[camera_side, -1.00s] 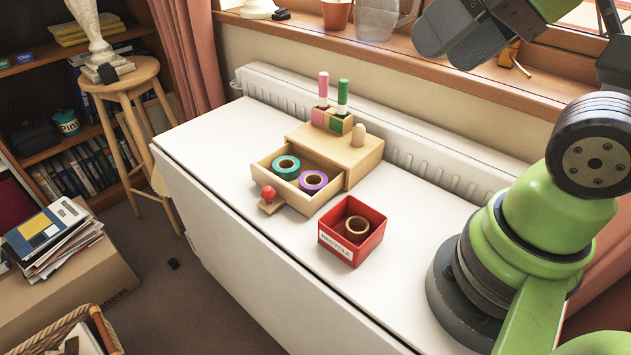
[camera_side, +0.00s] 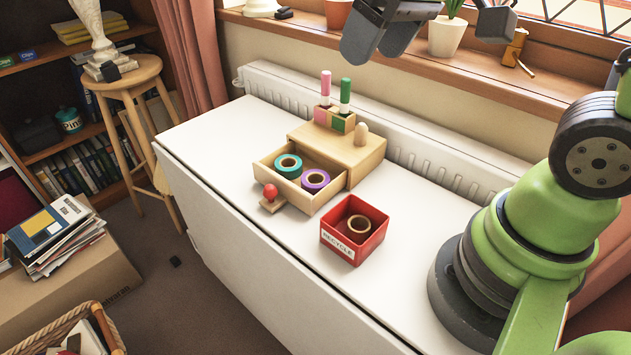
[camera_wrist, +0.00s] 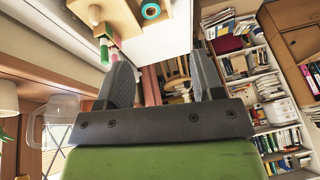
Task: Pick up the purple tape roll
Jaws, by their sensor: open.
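The purple tape roll (camera_side: 315,180) lies in the open drawer (camera_side: 276,173) of a small wooden box (camera_side: 352,152) on the white table. A teal tape roll (camera_side: 288,165) lies beside it in the drawer, to its left. My gripper (camera_side: 382,45) is high above the table, up and to the right of the drawer, apart from everything. In the wrist view my gripper (camera_wrist: 165,85) shows two separated fingers with nothing between them. The teal roll (camera_wrist: 150,11) shows at the top of the wrist view; the purple roll does not show there.
A red recycle box (camera_side: 372,242) with a brown tape roll (camera_side: 358,224) inside stands right of the drawer. A pink and a green marker (camera_side: 345,92) stand upright in a holder on the wooden box. A red-knobbed wooden piece (camera_side: 271,192) is at the drawer's front. The table's left end is clear.

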